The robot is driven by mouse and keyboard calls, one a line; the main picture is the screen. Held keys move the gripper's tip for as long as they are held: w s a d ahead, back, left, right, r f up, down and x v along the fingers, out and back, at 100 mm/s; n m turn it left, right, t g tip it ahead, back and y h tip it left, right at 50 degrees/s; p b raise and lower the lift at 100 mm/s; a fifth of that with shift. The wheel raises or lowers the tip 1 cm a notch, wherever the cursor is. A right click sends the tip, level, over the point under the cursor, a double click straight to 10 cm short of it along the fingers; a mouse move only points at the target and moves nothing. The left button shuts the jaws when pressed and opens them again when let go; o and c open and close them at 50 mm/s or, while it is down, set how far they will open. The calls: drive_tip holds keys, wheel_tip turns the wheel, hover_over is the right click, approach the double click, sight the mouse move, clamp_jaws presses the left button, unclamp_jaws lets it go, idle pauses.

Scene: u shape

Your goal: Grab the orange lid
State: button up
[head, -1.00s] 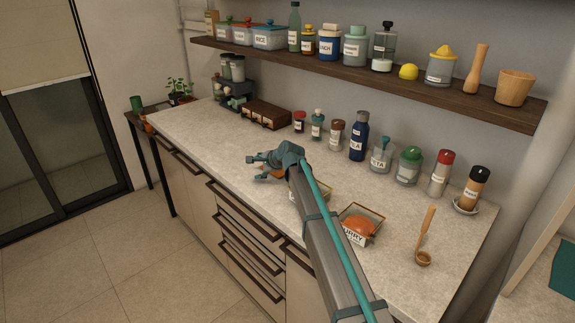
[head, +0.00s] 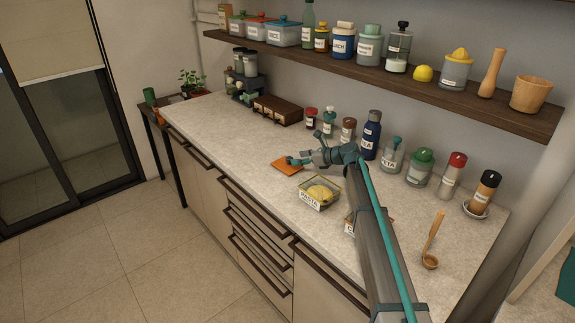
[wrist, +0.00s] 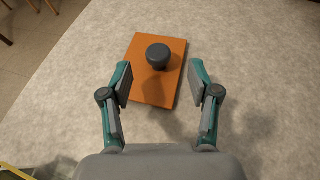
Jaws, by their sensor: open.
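The orange lid (head: 285,170) lies flat on the pale countertop, left of the pasta container. It is a rectangular plate, and in the wrist view the orange lid (wrist: 152,93) shows a dark grey round knob (wrist: 158,56). My gripper (head: 304,148) is open and empty near the lid. In the wrist view, the fingers of my gripper (wrist: 160,80) are spread wide to the left and right of the lid. The knob lies between them sideways, slightly beyond the fingertips in the picture. I cannot tell the exact height of the fingers above the lid.
An open pasta container (head: 318,203) stands to the right of the lid. My arm partly covers another container. Several jars and bottles, including a blue bottle (head: 371,135), line the wall. A wooden ladle (head: 431,242) lies at the right. The counter left of the lid is clear.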

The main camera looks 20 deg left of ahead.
sight(291, 158)
drive_tip(key=shift+p+x, duration=1.1)
drive_tip(key=shift+x, duration=1.6)
drive_tip(key=shift+s, duration=0.1)
clamp_jaws()
drive_tip(key=shift+r, duration=0.2)
